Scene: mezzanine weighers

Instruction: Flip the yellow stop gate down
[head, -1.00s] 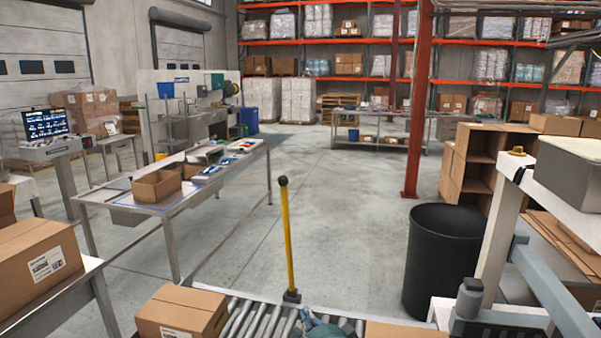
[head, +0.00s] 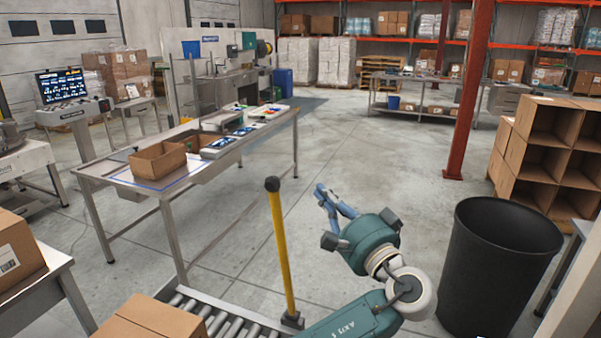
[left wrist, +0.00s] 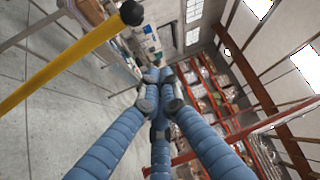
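The yellow stop gate (head: 281,250) is a yellow bar with a black knob on top. It stands upright from a dark base at the side of the roller conveyor (head: 232,326). My left gripper (head: 322,190), with blue fingers, is to the right of the bar, apart from it and near the height of its knob. Its fingertips come together with nothing between them. In the left wrist view the bar (left wrist: 65,68) crosses the upper left, beside the fingers (left wrist: 165,74). My right gripper is not in view.
A cardboard box (head: 150,318) sits on the conveyor at the front. A black bin (head: 498,265) stands to the right of my left arm. A steel table (head: 120,180) with an open carton stands behind the gate at left. The floor beyond the gate is clear.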

